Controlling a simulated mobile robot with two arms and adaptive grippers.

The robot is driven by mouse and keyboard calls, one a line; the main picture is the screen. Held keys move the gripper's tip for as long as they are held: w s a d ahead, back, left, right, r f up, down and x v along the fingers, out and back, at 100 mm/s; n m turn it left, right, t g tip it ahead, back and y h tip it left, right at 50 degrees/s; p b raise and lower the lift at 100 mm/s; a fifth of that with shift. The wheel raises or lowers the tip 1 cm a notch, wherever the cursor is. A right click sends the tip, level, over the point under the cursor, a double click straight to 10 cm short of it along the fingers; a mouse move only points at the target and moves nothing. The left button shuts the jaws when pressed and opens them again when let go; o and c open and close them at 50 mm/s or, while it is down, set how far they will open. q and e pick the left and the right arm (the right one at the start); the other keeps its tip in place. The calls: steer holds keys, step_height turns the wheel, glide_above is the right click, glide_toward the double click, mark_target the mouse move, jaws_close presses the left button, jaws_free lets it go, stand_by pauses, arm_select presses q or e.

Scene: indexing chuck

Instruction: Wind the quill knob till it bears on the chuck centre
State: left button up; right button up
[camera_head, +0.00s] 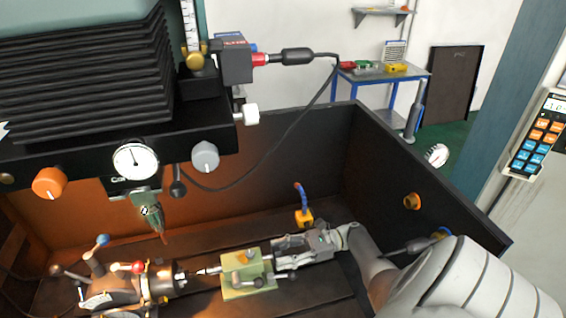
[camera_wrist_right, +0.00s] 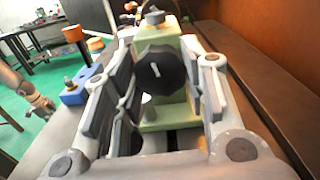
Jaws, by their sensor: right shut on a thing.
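The green tailstock (camera_head: 248,283) stands on the machine bed, and its pale pointed quill (camera_head: 208,271) points left at the indexing chuck (camera_head: 160,284). The quill tip is close to the chuck centre; I cannot tell whether they touch. My right gripper (camera_head: 284,251) reaches in from the right behind the tailstock. In the right wrist view its two fingers stand either side of the black round quill knob (camera_wrist_right: 160,73), which has a pale mark on its face, and are shut on it. The tailstock body (camera_wrist_right: 185,112) shows behind the knob. My left gripper is not in view.
A blue nozzle on an orange block (camera_head: 304,213) stands just behind my right gripper. Dark enclosure walls (camera_head: 420,175) surround the bed. The machine head with a dial gauge (camera_head: 135,161) overhangs at left. Chuck levers with a red ball (camera_head: 137,267) rise near the chuck.

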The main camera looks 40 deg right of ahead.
steer(key=shift+f+m, duration=0.1)
steer(key=shift+m, duration=0.3)
steer(key=o, duration=1)
steer(key=shift+r, duration=5)
steer(key=shift+s+f, duration=0.1)
